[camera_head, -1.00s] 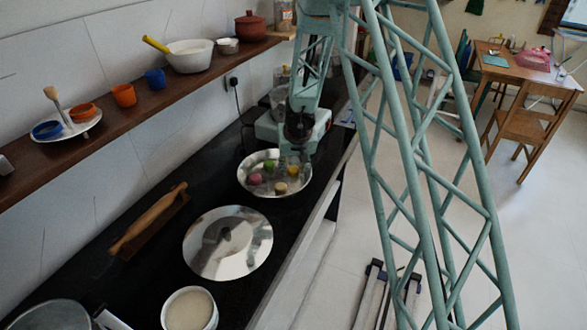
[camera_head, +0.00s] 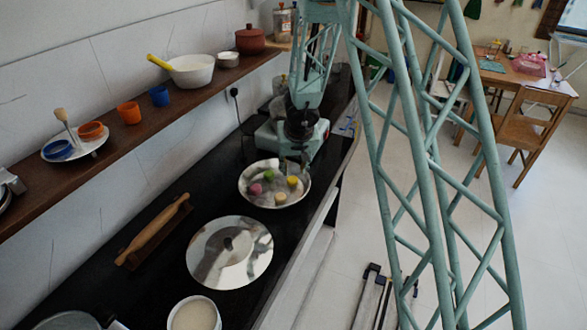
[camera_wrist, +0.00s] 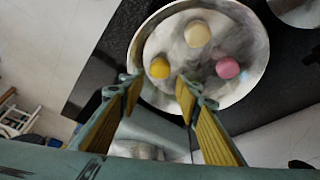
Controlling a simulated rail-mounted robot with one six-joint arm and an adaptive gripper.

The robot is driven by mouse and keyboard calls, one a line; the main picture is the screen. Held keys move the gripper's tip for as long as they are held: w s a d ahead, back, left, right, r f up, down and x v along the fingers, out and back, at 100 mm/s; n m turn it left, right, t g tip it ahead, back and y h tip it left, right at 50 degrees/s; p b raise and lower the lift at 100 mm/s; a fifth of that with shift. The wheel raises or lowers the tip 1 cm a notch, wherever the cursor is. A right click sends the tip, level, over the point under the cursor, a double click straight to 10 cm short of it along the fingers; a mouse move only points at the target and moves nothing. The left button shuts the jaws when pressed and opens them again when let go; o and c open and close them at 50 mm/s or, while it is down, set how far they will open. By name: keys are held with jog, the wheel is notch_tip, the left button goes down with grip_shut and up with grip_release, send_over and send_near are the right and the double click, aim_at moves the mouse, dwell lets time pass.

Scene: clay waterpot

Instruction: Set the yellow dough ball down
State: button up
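The yellow dough ball (camera_head: 292,181) rests on the round metal plate (camera_head: 246,197), near its right side. In the wrist view the yellow ball (camera_wrist: 160,68) lies just beyond my fingertips, with no finger touching it. My gripper (camera_wrist: 159,82) is open and empty, its two fingers spread at the plate's near rim (camera_wrist: 150,104). In the head view my gripper (camera_head: 293,160) is small and dark above the plate's far right side. A pink ball (camera_head: 256,189), a beige ball (camera_head: 280,199) and a green ball (camera_head: 269,175) share the plate; the green one is hidden in the wrist view.
A larger shiny disc (camera_head: 212,272) lies nearer on the black counter, beside a rolling pin (camera_head: 155,232). A white bowl (camera_head: 194,316) stands at the front. A teal appliance (camera_head: 317,142) stands behind the plate. A wooden shelf (camera_head: 107,157) runs along the wall.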

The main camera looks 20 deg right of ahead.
jog(key=shift+p+v, duration=0.85)
jog(key=shift+v, duration=0.9)
